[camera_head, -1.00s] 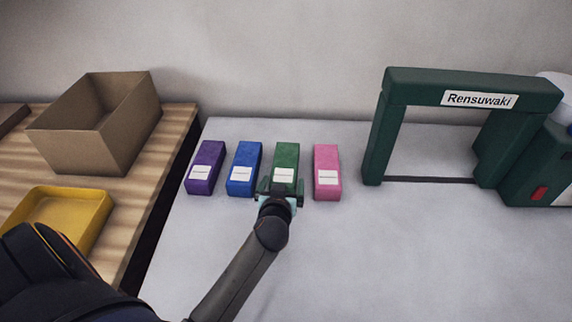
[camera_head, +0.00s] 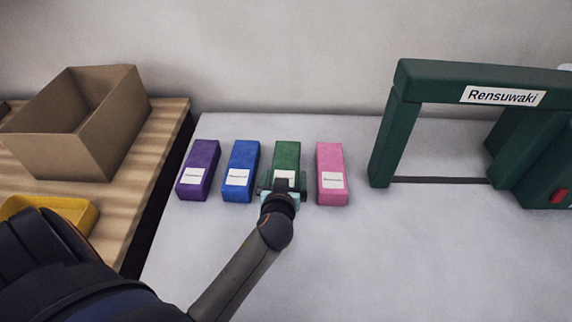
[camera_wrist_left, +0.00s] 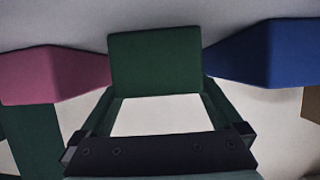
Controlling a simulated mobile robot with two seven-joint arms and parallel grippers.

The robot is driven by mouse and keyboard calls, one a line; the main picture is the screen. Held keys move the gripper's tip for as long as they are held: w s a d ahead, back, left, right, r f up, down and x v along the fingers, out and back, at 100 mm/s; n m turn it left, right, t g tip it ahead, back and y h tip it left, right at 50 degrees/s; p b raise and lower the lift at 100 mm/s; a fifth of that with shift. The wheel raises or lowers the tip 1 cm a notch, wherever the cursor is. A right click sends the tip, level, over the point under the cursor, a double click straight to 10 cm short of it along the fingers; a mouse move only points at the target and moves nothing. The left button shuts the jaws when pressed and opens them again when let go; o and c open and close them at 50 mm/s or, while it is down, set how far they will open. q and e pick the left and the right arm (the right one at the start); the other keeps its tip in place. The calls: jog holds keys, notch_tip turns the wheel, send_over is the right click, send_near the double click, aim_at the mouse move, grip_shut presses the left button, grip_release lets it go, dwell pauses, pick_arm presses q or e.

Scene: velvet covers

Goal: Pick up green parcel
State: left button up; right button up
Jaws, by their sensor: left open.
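The green parcel (camera_head: 286,157) lies on the grey table between the blue and pink parcels, with a white label on its near part. My left gripper (camera_head: 283,190) is at the parcel's near end and partly covers the label. In the left wrist view the green parcel (camera_wrist_left: 155,60) fills the middle, with its white label toward the gripper. The open fingers (camera_wrist_left: 160,130) stand on either side of it there; I cannot tell whether they touch it. My right gripper is not in view.
The blue parcel (camera_head: 243,163) and purple parcel (camera_head: 200,160) lie to the left, the pink parcel (camera_head: 330,165) close on the right. A green arch-shaped frame (camera_head: 393,140) stands further right. A cardboard box (camera_head: 95,140) and yellow tray (camera_head: 75,208) sit on a wooden surface at left.

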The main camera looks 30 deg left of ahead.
pick_arm(q)
jog(key=shift+w+a+f, duration=0.2)
jog(key=shift+w, duration=0.1)
jog(key=shift+r, duration=0.1)
jog(key=shift+c, duration=0.5)
jog(key=c, duration=1.3)
jog(key=shift+c, duration=0.6)
jog(key=shift+r, duration=0.15)
